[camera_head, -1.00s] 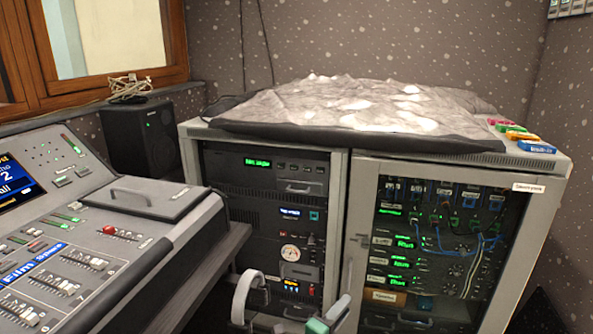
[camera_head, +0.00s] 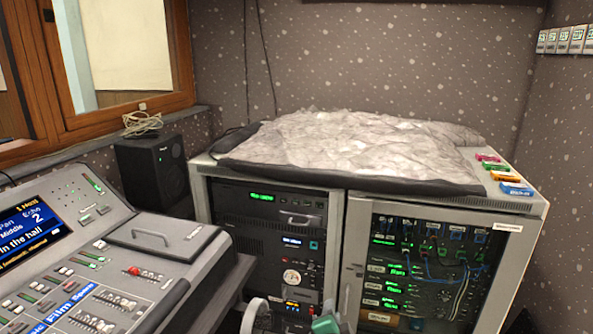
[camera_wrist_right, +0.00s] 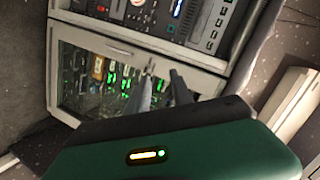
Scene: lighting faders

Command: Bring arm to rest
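My right gripper (camera_head: 328,309) shows only in part at the bottom edge of the head view, in front of the equipment rack (camera_head: 338,230). Its green body also shows large in the right wrist view, with two grey fingers (camera_wrist_right: 163,82) pointing toward the rack's glass-fronted bay. A gap shows between the fingers and nothing is held in it. My left gripper is in neither view. The mixing console (camera_head: 175,262) with its faders stands at the left of the head view.
A crumpled grey cover (camera_head: 350,150) lies on top of the rack beside several coloured labelled pieces (camera_head: 505,178). A black speaker (camera_head: 152,170) stands behind the console. A pale curved part (camera_head: 250,316) at the bottom cannot be identified.

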